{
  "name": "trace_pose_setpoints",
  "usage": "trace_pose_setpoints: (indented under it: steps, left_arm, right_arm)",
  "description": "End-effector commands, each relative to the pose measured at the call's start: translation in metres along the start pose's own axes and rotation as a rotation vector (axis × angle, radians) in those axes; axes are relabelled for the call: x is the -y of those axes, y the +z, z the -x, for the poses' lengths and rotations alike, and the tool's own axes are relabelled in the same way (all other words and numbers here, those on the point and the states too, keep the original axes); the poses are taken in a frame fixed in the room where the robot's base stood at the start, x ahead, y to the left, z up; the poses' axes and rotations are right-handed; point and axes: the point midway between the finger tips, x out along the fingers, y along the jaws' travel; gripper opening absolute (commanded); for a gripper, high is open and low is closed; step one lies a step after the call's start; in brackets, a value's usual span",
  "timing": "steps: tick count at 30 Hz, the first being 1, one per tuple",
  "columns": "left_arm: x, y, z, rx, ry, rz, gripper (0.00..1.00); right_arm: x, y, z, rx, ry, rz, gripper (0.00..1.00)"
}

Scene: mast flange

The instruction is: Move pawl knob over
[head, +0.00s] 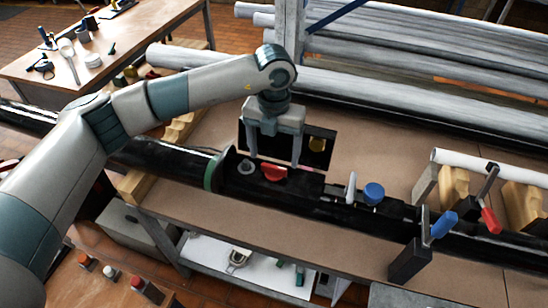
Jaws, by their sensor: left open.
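A black mast tube (160,158) with a green ring lies along the bench and runs into a long black fixture (310,209). On the fixture are a red knob (274,173), a grey round piece (246,166), an upright white lever (351,187) and a blue knob (373,192). A yellow round piece (318,144) sits on a dark panel behind. I cannot tell which one is the pawl knob. My left gripper (274,160) points down, open, with its fingers either side of the red knob in the picture; contact cannot be told. My right gripper is not in view.
A clamp with a blue handle (444,224) and one with a red handle (491,220) stand at the right. Wooden blocks (453,188) are beside them. Grey tubes (400,92) lie behind. The brown bench top (375,148) has free room behind the fixture.

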Motion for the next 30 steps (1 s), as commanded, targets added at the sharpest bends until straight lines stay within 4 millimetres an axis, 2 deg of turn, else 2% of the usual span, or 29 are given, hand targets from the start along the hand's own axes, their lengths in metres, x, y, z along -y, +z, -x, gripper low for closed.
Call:
trace_pose_setpoints:
  steps: [1,9,22,27,30]
  left_arm:
    - [0.0,-0.001,-0.006,-0.004,0.001,0.001,0.75]
    - [0.0,0.0,-0.038,-0.002,0.001,0.001,0.75]
    - [0.0,0.0,-0.045,0.001,0.001,0.0,0.75]
    - [0.0,0.0,-0.045,0.0,0.001,0.0,0.34]
    - [0.0,0.0,-0.045,0.0,0.001,0.0,0.34]
  right_arm:
    - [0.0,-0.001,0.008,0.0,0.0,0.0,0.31]
    - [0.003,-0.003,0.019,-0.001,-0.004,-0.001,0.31]
    - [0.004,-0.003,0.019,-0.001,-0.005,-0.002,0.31]
    - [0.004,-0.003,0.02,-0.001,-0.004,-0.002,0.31]
    - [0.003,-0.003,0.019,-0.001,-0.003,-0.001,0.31]
